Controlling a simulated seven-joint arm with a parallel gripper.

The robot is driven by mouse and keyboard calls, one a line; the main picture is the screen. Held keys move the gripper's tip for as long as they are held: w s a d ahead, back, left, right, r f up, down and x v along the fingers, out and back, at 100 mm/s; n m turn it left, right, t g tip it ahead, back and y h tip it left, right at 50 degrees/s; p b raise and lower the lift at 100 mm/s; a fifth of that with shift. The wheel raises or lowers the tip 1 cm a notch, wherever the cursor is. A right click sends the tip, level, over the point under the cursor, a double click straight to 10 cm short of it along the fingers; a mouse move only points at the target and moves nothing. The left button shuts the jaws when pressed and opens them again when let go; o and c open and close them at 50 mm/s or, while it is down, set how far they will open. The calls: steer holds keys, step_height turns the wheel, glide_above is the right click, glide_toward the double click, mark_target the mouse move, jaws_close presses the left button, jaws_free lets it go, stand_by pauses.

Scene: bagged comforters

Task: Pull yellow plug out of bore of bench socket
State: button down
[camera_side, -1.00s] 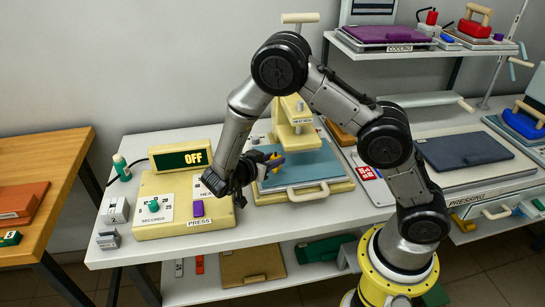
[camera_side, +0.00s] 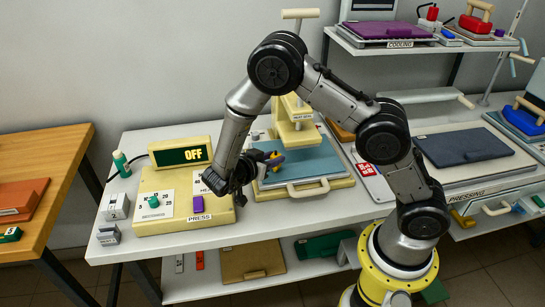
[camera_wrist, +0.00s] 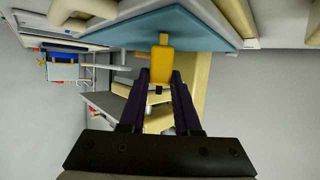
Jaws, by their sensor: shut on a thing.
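The yellow plug (camera_wrist: 161,62) is between the two dark fingers of my gripper (camera_wrist: 158,82) in the wrist view. Its narrow end points away from the gripper, and no socket shows around it. In the side view my gripper (camera_side: 268,160) is at the left edge of the heat press's blue plate (camera_side: 308,160), and a small patch of the yellow plug (camera_side: 273,155) shows there. Two small grey blocks, one farther back (camera_side: 116,207) and one nearer the front (camera_side: 108,235), sit at the bench's left end. I cannot tell which thing is the bench socket.
A cream control box (camera_side: 180,225) with a green knob and purple button is below my wrist. A green display (camera_side: 181,156) reading OFF stands behind it. The press frame (camera_side: 300,110) rises behind my gripper. A wooden table (camera_side: 40,165) is at the left.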

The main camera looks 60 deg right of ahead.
steer(key=shift+f, duration=0.1)
jaws_free()
stand_by(0.5)
stand_by(0.3)
steer(key=a+r, duration=0.4)
steer(key=shift+a, duration=0.3)
stand_by(0.8)
